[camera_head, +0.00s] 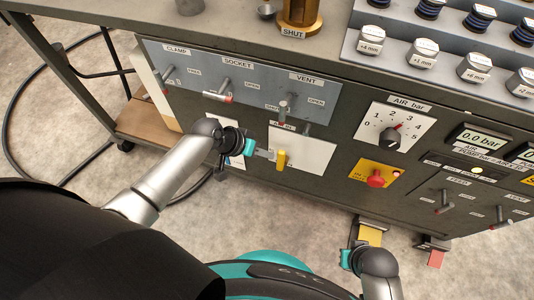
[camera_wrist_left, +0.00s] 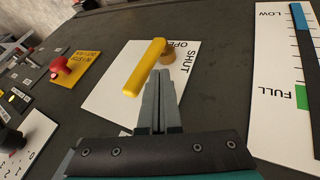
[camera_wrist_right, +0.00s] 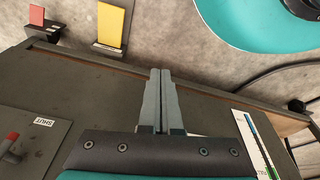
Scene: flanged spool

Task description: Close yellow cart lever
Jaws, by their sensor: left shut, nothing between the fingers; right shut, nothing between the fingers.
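The yellow lever (camera_head: 281,160) sits on a white plate (camera_head: 312,151) on the cart's front panel. In the left wrist view the yellow lever (camera_wrist_left: 146,68) lies slanted from its brass pivot (camera_wrist_left: 168,57), beside the printed words OPEN and SHUT. My left gripper (camera_head: 271,156) is shut and empty, its fingertips (camera_wrist_left: 161,76) right by the lever; I cannot tell whether they touch it. My right gripper (camera_wrist_right: 160,72) is shut and empty, low in front of the cart; in the head view its fingers are mostly hidden behind its wrist.
Above is a blue-grey panel (camera_head: 245,99) with CLAMP, SOCKET and VENT levers. A red stop button (camera_head: 376,178) on yellow, an AIR dial (camera_head: 390,138) and a level gauge (camera_wrist_left: 284,80) are nearby. Yellow (camera_head: 370,236) and red (camera_head: 436,257) pedals stick out below the cart.

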